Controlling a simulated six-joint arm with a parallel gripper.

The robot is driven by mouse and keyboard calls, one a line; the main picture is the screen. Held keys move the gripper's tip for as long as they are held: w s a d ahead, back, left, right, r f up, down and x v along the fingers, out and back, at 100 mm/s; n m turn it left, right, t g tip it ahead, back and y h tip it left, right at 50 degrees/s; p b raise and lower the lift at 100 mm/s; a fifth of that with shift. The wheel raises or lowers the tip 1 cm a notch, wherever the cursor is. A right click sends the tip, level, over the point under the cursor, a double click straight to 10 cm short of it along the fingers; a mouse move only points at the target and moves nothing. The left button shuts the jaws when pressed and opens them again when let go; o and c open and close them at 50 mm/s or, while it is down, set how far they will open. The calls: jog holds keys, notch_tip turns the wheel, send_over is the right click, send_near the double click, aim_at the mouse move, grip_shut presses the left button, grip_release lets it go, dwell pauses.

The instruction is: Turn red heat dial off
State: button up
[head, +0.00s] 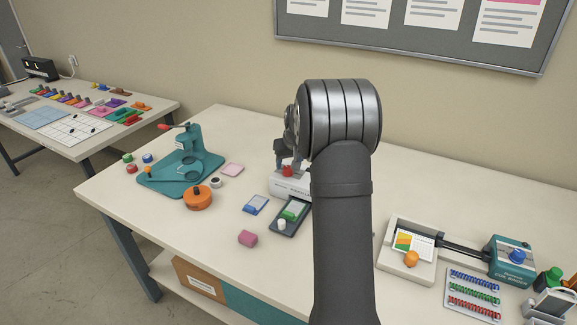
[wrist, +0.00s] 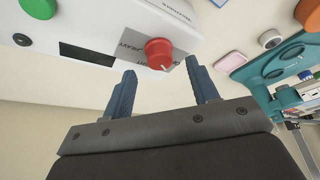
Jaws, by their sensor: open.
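The red heat dial (wrist: 159,53) sits on the white front panel (wrist: 95,22) of the laminator, in the upper middle of the wrist view. It has a pale pointer mark near its lower edge; I cannot read its setting. In the head view a small bit of red dial (head: 287,170) shows on the white laminator (head: 286,186), mostly hidden by my arm. My gripper (wrist: 160,67) is open and empty. Its two blue-grey fingers point at the dial, one to each side of it in the picture. I cannot tell whether either finger touches it.
A green button (wrist: 39,7) and a dark slot (wrist: 87,54) are on the same panel. A teal press (head: 185,160), an orange round pot (head: 198,197) and a dark tray (head: 291,217) stand nearby. A trimmer (head: 405,268) lies right of my arm. The table's front left is clear.

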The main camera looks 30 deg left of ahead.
aim_at(288, 170)
jog(key=v, duration=1.4)
jog(key=shift+s+r, duration=0.15)
jog(key=shift+r, duration=0.1)
jog(key=shift+d+f, duration=0.1)
jog(key=x, duration=1.7)
jog(key=shift+f, duration=0.1)
